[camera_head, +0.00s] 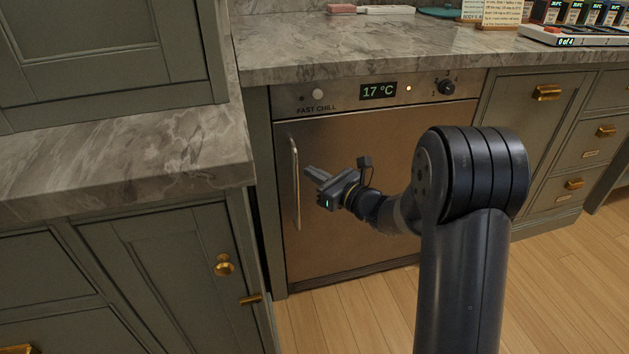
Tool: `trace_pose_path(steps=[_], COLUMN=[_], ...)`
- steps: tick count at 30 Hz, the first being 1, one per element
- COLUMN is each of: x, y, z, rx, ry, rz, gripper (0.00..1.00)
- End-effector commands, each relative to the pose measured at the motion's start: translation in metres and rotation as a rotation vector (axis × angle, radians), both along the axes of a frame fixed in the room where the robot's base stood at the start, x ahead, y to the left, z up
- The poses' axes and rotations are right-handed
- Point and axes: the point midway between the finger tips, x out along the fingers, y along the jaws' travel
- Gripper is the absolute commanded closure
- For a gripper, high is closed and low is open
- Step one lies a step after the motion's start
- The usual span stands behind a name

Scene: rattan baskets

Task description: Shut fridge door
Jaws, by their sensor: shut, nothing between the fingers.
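The fridge door (330,255) is a stainless steel panel under the marble counter, with a vertical bar handle (295,183) near its left edge. It looks flush with the cabinet front, with no visible gap. Above it, a control strip (375,92) shows "17 °C", "FAST CHILL" and a knob. My gripper (310,174) is in front of the door, just right of the handle, pointing left. Its fingers are shut and empty. I cannot tell whether the fingertips touch the door. My arm hides the right part of the door.
A marble-topped cabinet (120,165) stands close on the left, with a brass knob (223,264) and latch sticking out. Drawers (550,95) with brass pulls are at the right. The wooden floor (345,318) is clear. Small displays (575,38) and cards stand on the back counter.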

Motion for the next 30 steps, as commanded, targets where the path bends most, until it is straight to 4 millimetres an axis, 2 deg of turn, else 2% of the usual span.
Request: trace_pose_path(steps=[2, 9, 15, 21, 30], x=[-0.004, -0.038, -0.058, -0.066, -0.066], y=[-0.012, -0.051, -0.075, -0.083, -0.083], z=[0.001, 0.001, 0.0, -0.001, -0.001], rx=[-0.002, -0.003, -0.003, -0.004, -0.004], ry=[0.003, 0.004, 0.003, 0.002, 0.001], rz=[-0.003, -0.005, -0.004, -0.001, 0.0], gripper=[1.0, 1.0, 1.0, 1.0, 1.0])
